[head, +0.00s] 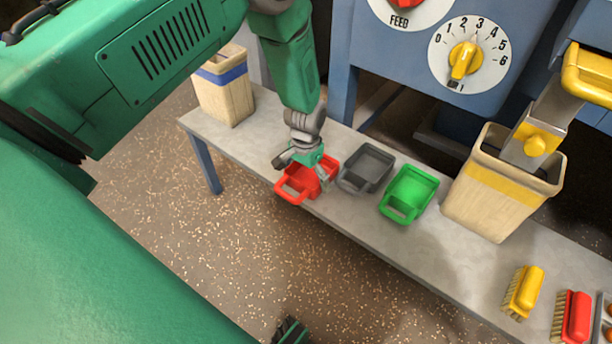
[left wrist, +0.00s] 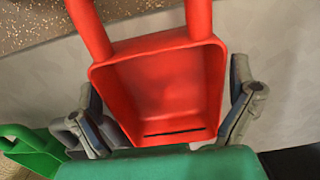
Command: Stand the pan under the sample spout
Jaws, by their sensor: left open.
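A red pan (head: 293,192) with a loop handle sits on the grey bench at its front edge. A grey pan (head: 367,168) and a green pan (head: 409,194) stand to its right. My left gripper (head: 307,172) is open, low over the red pan. In the left wrist view its two fingers (left wrist: 168,115) are on either side of the red pan (left wrist: 165,85), with the handle pointing away; whether they touch it is unclear. A metal spout (head: 535,130) with a yellow knob and handle comes down at the right over a tan bin (head: 490,190).
The bench (head: 345,222) is narrow, with bare top between the green pan and the tan bin. A blue-banded bin (head: 225,90) stands at its left end. Yellow (head: 523,292) and red (head: 571,318) brushes lie at the right. A blue machine with dials (head: 468,55) rises behind.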

